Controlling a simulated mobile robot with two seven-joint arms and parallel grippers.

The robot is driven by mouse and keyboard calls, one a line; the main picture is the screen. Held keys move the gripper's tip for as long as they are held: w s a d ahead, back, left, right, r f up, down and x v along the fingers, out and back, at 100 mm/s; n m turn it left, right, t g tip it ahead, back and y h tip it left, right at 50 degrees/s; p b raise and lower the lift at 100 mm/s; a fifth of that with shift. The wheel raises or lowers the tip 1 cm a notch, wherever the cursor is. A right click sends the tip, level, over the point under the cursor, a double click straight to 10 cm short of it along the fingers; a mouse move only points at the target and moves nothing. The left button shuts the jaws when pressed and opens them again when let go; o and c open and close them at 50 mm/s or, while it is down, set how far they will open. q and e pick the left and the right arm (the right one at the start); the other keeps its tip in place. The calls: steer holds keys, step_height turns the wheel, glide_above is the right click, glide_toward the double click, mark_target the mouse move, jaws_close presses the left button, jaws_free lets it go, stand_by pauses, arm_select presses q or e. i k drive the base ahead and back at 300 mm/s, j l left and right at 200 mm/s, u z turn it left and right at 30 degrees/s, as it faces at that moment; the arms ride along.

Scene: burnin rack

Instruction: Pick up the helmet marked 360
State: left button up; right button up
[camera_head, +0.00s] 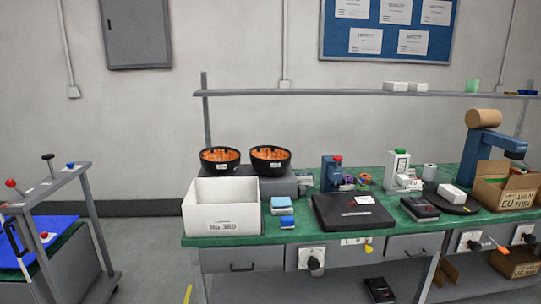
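Two black, bowl-shaped things with orange insides stand side by side at the back left of the green-topped bench. They look like upturned helmets: a left one (220,160) and a right one (270,160). Each has a small white label on its front, too small to read. They rest on a low grey support behind a white box, which hides part of the support. No helmet marked 360 can be made out for certain. Neither of my grippers is in view.
The white open box (222,213) stands at the bench's front left, beside blue-and-white blocks (282,206). A black flat device (350,212) lies mid-bench. A cardboard box (506,188) stands at right. A grey frame (50,190) stands far left, with floor between it and the bench.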

mark_target(269, 161)
steer(key=i+z, duration=0.25)
steer(key=i, duration=0.3)
steer(key=i+z, duration=0.3)
steer(key=i, duration=0.3)
steer(key=i+j+z, duration=0.25)
steer(key=i, duration=0.3)
steer(key=l, duration=0.1)
